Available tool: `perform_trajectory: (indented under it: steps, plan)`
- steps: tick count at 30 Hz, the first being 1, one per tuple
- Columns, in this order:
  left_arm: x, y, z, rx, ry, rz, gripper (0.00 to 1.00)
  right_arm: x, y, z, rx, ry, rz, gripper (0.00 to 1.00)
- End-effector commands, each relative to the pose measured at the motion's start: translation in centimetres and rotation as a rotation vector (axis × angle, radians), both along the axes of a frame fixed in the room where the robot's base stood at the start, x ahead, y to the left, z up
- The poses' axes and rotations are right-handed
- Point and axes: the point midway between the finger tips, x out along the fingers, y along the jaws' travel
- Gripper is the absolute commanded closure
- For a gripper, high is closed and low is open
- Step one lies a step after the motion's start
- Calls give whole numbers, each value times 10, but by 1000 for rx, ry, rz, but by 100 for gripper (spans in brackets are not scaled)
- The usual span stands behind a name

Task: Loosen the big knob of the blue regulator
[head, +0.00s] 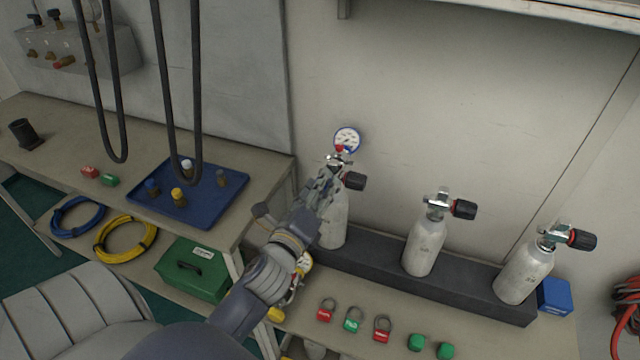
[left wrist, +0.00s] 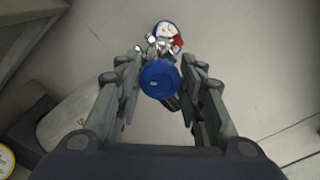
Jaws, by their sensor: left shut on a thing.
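The blue regulator sits on the valve of the leftmost white cylinder (head: 333,228). Its round gauge (head: 347,138) has a white face and blue rim, and a small red part (head: 340,149) shows beside it. My left gripper (head: 328,183) reaches up in front of the regulator and hides most of it. In the left wrist view the big round blue knob (left wrist: 160,79) lies between the two fingers, and the left gripper is shut on it. The gauge (left wrist: 166,30) and metal fittings show behind the knob. My right gripper is in neither view.
Two more cylinders (head: 424,247) (head: 524,274) stand to the right in a dark rack (head: 375,265). Padlocks (head: 353,325) and green caps (head: 417,342) lie in front. A blue tray (head: 215,205) is on the left bench; black hoses (head: 196,95) hang above it.

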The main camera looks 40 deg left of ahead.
Motion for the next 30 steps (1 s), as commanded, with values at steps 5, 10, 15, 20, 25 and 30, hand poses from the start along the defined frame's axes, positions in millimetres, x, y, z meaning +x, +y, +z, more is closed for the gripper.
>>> perform_trajectory:
  steps: [5, 10, 15, 20, 25, 30]
  plan:
    - [0, 0, 1, -167, -36, 1, 88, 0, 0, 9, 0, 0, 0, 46]
    - [0, 1, 0, -325, -71, 2, 88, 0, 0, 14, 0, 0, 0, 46]
    - [0, 1, 0, -483, -105, 2, 88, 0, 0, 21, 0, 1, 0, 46]
    - [0, 1, -1, -631, -138, 2, 88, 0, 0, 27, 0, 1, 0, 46]
    - [0, 1, -1, -789, -173, 2, 88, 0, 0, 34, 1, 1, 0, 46]
    - [0, 1, -2, -947, -208, 1, 88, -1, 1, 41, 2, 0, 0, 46]
